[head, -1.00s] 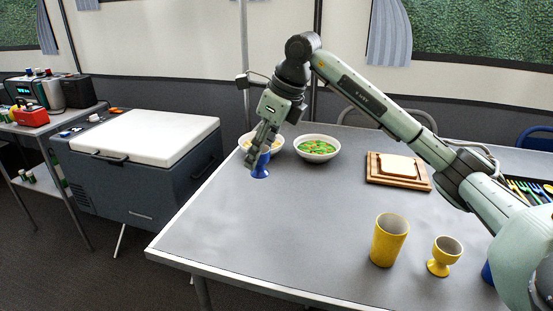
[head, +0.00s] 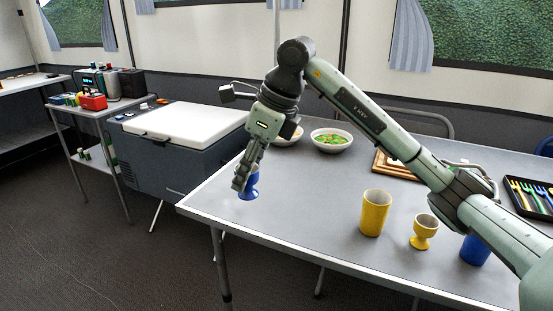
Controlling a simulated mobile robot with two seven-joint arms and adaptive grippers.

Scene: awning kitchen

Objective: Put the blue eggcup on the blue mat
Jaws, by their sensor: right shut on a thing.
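The blue eggcup (head: 251,190) is in my right gripper (head: 243,182) at the left part of the grey table (head: 300,205). The gripper points down and is shut on it, and its fingers hide part of the cup. The eggcup looks upright; I cannot tell whether its foot touches the table or hangs just above it. No blue mat shows in the head view. My left gripper is not in view.
A yellow cup (head: 374,213), a yellow eggcup (head: 424,232) and a blue cup (head: 474,250) stand at the right. A bowl of vegetables (head: 331,141) and a wooden board (head: 395,166) are behind. A cool box (head: 187,125) and a side table (head: 110,106) stand left, beyond the table edge.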

